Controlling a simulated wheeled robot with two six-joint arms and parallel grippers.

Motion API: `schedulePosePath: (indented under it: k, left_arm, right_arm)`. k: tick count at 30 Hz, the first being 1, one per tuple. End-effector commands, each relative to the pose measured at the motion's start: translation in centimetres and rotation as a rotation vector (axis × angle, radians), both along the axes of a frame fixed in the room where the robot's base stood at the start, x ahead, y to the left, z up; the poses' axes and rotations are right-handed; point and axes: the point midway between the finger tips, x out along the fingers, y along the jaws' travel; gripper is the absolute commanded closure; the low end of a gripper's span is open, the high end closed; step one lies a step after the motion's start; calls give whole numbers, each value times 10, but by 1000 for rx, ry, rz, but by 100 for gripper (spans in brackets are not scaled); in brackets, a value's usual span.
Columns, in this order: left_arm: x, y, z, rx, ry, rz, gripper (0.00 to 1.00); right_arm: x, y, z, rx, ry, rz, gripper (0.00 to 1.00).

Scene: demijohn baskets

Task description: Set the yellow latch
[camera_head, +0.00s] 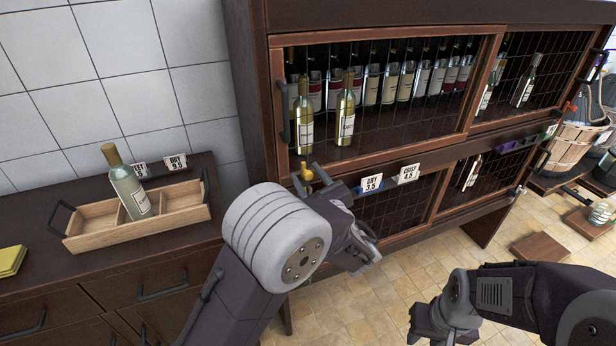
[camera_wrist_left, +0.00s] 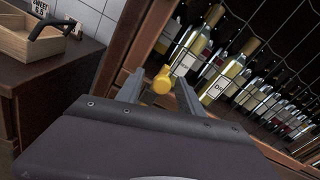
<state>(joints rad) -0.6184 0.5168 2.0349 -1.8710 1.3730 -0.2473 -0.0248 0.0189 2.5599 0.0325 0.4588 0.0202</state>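The yellow latch (camera_head: 307,172) sits on the cabinet frame at the lower left corner of the upper wire door. In the left wrist view its rounded yellow knob (camera_wrist_left: 163,80) shows between my two left fingertips. My left gripper (camera_head: 314,184) is at the latch, with its fingers apart on either side of the knob; it also shows in the left wrist view (camera_wrist_left: 160,90). I cannot tell whether a finger touches the knob. My right gripper (camera_head: 438,334) hangs low over the tiled floor at the bottom right, away from the cabinet; its fingers are unclear.
The upper wire door (camera_head: 385,95) has a dark handle (camera_head: 284,112) at its left, with bottles behind it. Price tags (camera_head: 372,183) stand on the ledge below. A wooden crate (camera_head: 185,212) holding one bottle (camera_head: 127,183) is on the left counter. Floor shows at right.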

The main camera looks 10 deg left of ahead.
Motion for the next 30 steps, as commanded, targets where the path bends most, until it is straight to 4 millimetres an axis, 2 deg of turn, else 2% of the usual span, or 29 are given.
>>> schedulePosePath:
  k: [2, 12, 15, 30]
  left_arm:
    - [-5, -5, 0, 0, 0, -3, 56]
    - [-63, -44, 0, 1, 1, -5, 56]
    - [-72, -49, 0, 0, 2, -3, 56]
    - [-74, -47, 2, 0, 1, 9, 56]
  right_arm:
    - [0, 0, 0, 0, 0, 0, 65]
    - [0, 0, -2, 0, 0, 0, 65]
    - [0, 0, -2, 0, 0, 0, 65]
    - [0, 0, 0, 0, 0, 0, 65]
